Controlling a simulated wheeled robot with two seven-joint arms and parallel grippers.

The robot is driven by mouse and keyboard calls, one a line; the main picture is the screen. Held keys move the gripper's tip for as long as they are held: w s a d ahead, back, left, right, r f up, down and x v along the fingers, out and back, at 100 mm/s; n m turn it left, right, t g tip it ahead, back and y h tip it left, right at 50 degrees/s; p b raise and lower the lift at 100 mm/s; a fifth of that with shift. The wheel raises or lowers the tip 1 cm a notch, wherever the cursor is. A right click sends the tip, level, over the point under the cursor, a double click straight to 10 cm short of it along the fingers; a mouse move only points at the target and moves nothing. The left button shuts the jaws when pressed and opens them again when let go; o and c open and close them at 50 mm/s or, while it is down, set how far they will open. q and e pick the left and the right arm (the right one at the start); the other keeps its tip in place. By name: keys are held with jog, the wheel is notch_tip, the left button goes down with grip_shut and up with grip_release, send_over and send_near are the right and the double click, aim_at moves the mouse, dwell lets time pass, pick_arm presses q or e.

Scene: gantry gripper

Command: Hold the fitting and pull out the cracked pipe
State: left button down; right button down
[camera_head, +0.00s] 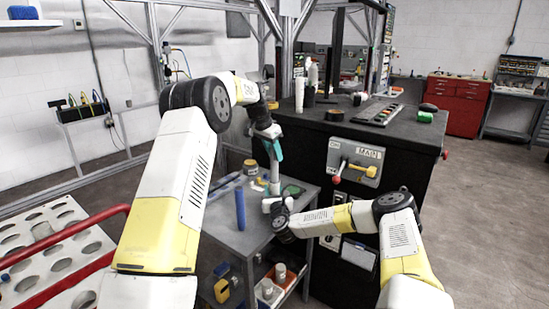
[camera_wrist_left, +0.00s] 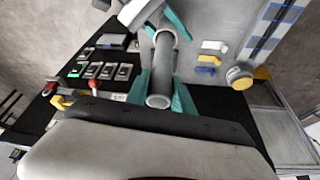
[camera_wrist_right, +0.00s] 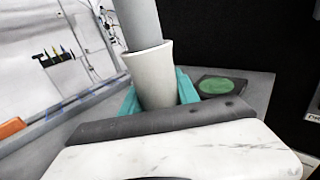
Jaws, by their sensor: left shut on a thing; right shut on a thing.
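The grey pipe (camera_head: 275,176) stands upright above the small table. My left gripper (camera_head: 274,150) is shut on its upper part. In the left wrist view the pipe (camera_wrist_left: 161,72) lies between the teal fingers (camera_wrist_left: 160,95), its open round end towards the camera. My right gripper (camera_head: 275,204) is low over the table, shut on the pale fitting. In the right wrist view the flared fitting (camera_wrist_right: 153,75) sits between the teal fingers (camera_wrist_right: 157,95), and the pipe (camera_wrist_right: 137,22) rises from its mouth. I cannot make out a crack. The fitting's lower end is hidden.
A blue cylinder (camera_head: 240,208) stands on the grey table (camera_head: 225,232), left of my right gripper. A yellow-topped roll (camera_head: 250,167) is behind it. A green disc on a dark pad (camera_wrist_right: 222,86) lies beside the fitting. The black cabinet (camera_head: 390,150) with a lever panel borders the right side.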

pick_arm(q)
jog(key=shift+r, duration=0.3)
jog(key=shift+r, duration=1.45)
jog(key=shift+r, duration=1.45)
pick_arm(e)
jog(key=c, duration=0.8)
grip_release()
